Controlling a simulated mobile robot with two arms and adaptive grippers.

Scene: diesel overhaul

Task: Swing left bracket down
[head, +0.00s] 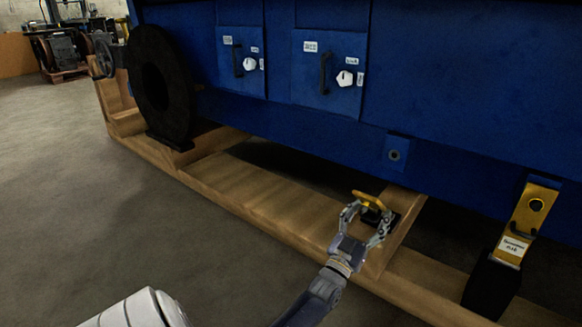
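The left bracket, a small yellow piece (369,200), is low at the wooden skid, seen nearly edge-on with dark parts below it. Above it, on the blue engine side, is a small blue plate with a round hole (396,152); the bracket is apart from this plate. My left gripper (372,208) is at the bracket, its two fingers spread apart, one to each side of the yellow piece. I cannot tell whether the fingertips touch it. The fingers partly hide the bracket's lower part. My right gripper is not in view.
A second yellow bracket (525,214) with a white label and a black foot stands against the engine at right. The wooden skid (265,190) runs under the engine (460,80). A black wheel (160,85) is at left. Grey floor (90,190) is clear in front.

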